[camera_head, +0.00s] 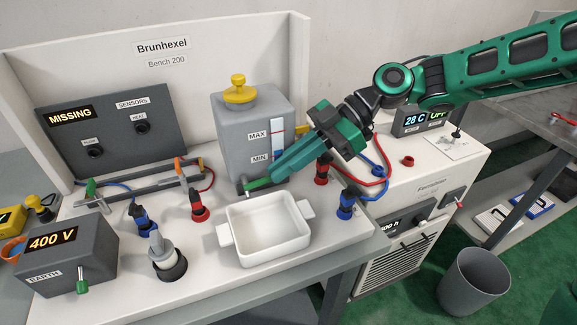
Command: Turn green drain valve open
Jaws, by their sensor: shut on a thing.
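The green drain valve handle (256,185) sits low on the front of the grey tank (228,125), above the back rim of a white tray (236,236). My gripper (270,181) reaches in from the upper right, and its fingers are shut on the green handle. The fingers hide part of the handle and the tank's lower front. The tank has a yellow cap (238,90) and a level gauge (277,140) marked MAX and MIN. I cannot see any liquid in the tray.
A grey panel (105,130) reading MISSING stands at the back left. A 400 V box (62,262) is at the front left. Red connectors (199,207) and blue connectors (346,203) stand around the tray. A grey bin (474,283) is on the floor at right.

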